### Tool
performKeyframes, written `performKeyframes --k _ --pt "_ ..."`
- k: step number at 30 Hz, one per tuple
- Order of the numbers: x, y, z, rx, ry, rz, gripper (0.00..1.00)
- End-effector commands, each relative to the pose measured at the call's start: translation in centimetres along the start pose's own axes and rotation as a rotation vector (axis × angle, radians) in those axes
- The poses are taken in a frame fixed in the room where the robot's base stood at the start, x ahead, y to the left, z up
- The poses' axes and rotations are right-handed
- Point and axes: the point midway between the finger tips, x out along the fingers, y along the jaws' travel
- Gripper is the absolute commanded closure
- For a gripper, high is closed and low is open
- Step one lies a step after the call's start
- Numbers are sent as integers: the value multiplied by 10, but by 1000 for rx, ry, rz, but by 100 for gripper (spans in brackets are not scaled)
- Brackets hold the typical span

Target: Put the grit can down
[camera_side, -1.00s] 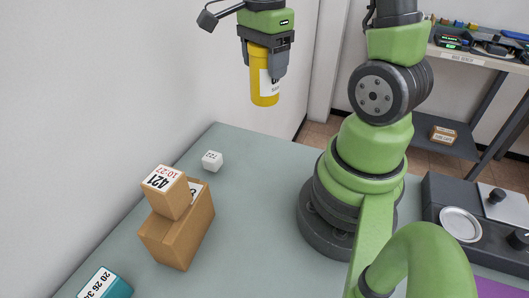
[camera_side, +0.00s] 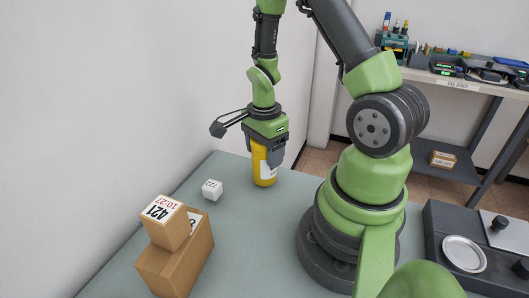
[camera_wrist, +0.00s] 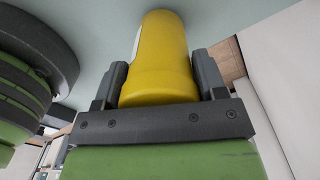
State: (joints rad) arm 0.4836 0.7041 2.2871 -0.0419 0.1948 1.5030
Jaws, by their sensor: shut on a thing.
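The grit can is a yellow cylinder with a white label (camera_side: 262,168), upright in the side view near the far end of the grey-green table (camera_side: 245,235). My gripper (camera_side: 266,150) is shut on its upper part from above. The can's bottom is at or very close to the table top; I cannot tell whether it touches. In the wrist view the yellow can (camera_wrist: 160,55) sits between the two dark fingers, and its far end is against the pale table surface.
A small white cube (camera_side: 212,189) lies left of the can. Stacked cardboard boxes (camera_side: 175,255) stand at the front left. My arm's base is to the right. A dark device with a round metal plate (camera_side: 464,253) is at far right. A shelf (camera_side: 470,85) stands behind.

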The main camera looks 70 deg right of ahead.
Motion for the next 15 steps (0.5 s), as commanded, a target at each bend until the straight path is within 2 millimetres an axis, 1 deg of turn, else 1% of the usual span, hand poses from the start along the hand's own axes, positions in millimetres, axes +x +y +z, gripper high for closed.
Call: performKeyframes --k 1,3,10,14,15 --pt "4 0 0 0 0 1 74" --pt "7 0 0 0 0 0 74" --pt "7 0 0 0 0 -3 74" --pt "10 0 0 0 0 -2 74" --pt "10 0 0 0 0 -1 28"
